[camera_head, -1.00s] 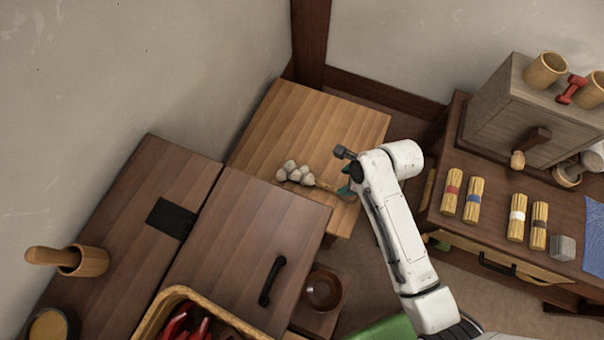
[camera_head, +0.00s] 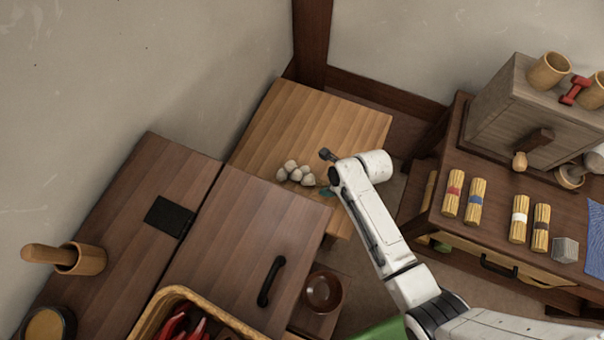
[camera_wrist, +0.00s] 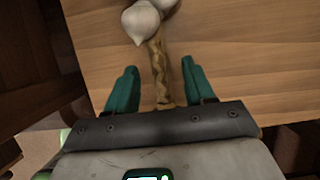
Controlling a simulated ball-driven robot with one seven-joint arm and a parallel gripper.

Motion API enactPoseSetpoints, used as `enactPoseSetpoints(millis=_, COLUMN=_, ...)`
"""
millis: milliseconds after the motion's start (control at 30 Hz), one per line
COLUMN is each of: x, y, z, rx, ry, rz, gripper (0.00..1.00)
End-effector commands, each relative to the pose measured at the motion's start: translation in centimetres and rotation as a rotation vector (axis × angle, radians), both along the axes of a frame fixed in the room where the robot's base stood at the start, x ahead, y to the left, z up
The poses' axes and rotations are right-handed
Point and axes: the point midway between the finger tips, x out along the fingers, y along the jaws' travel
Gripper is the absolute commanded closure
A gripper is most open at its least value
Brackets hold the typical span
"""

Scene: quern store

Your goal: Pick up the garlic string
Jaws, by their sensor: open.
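The garlic string lies on the light wooden table (camera_head: 330,118). Its pale bulbs (camera_head: 296,173) show in the head view, left of my gripper (camera_head: 326,191). In the wrist view, two white bulbs (camera_wrist: 141,20) show at the top, and the braided tan stem (camera_wrist: 158,65) runs down between my gripper's teal fingers (camera_wrist: 159,88). My gripper is open, with one finger on each side of the stem and a gap to each. In the head view my arm hides most of the stem. The rest of the bulbs are cut off in the wrist view.
A dark wooden cabinet top with a black handle (camera_head: 270,281) stands in front of the light table. A brown bowl (camera_head: 323,292) is right of it. Tied straw bundles (camera_head: 477,202) lie on the right-hand table. Bare light wood surrounds the bulbs at the back.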

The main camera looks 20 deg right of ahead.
Motion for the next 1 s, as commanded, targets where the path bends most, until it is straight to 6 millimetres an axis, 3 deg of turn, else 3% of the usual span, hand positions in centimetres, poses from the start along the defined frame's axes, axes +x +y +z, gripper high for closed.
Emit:
enactPoseSetpoints(millis=133, x=0.38, y=0.45, z=-1.40, rx=0.000, ry=0.001, rz=0.001, gripper=0.47)
enactPoseSetpoints(millis=433, x=0.48, y=0.52, z=-1.62, rx=0.000, ry=-0.001, rz=0.001, gripper=0.48)
enactPoseSetpoints(millis=1000, x=0.45, y=0.49, z=-1.62, rx=0.000, ry=0.000, rz=0.001, gripper=1.00)
